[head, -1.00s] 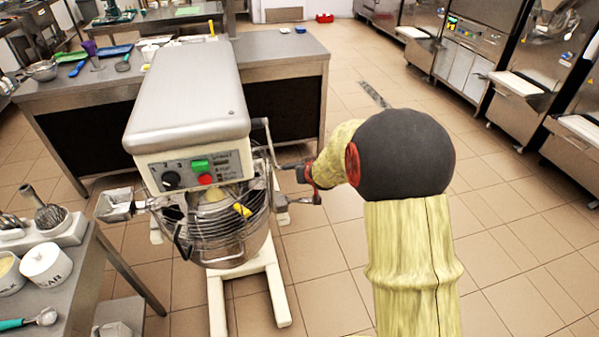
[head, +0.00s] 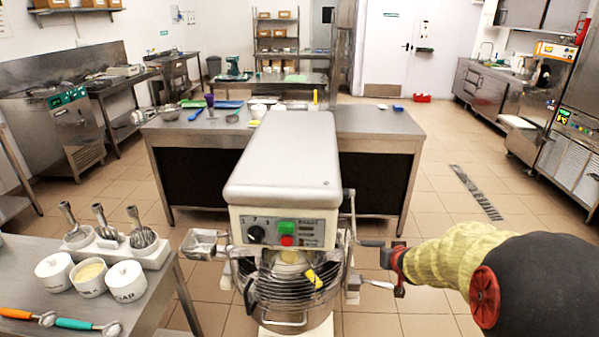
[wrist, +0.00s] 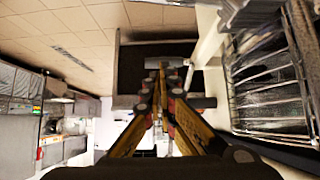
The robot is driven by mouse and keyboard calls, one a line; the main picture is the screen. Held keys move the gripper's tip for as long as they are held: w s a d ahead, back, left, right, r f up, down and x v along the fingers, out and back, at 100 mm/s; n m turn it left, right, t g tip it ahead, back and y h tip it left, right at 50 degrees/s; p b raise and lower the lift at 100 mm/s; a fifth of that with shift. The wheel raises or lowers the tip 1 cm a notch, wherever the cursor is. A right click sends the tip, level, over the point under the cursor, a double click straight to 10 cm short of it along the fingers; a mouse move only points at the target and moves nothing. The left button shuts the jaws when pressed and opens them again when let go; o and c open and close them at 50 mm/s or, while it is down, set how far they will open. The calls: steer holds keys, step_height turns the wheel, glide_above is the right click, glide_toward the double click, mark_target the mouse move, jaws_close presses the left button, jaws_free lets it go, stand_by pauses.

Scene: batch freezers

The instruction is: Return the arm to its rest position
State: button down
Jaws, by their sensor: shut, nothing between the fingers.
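My arm, in a yellow sleeve with a dark joint, reaches in from the right of the head view. My gripper (head: 388,263) is beside the right side of the mixer (head: 285,165), near its bowl guard (head: 290,290). In the wrist view, the fingers of my gripper (wrist: 161,84) converge to a narrow tip, shut, with nothing seen between them. The mixer's wire guard (wrist: 265,80) is close on the right there. Whether the gripper touches the mixer cannot be told.
A steel table (head: 375,125) with utensils stands behind the mixer. At the left, a side table (head: 135,300) holds white tubs (head: 90,278) and scoops. Steel machines (head: 575,155) line the right. Tiled floor (head: 445,215) is open between them.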

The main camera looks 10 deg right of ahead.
steer(key=s+a+r+g, duration=0.2)
steer(key=s+a+r, duration=0.8)
steer(key=r, duration=0.2)
steer(key=s+a+r+n+g+y, duration=0.1)
steer(key=s+a, duration=0.6)
steer(key=s, duration=0.3)
steer(key=s+a+r+n+g+y+p, duration=0.1)
steer(key=s+a+r+n+y, duration=0.1)
steer(key=s+a, duration=0.5)
steer(key=s, duration=0.2)
steer(key=shift+s+r+n, duration=0.15)
steer(key=shift+s+n, duration=0.15)
steer(key=shift+s, duration=0.1)
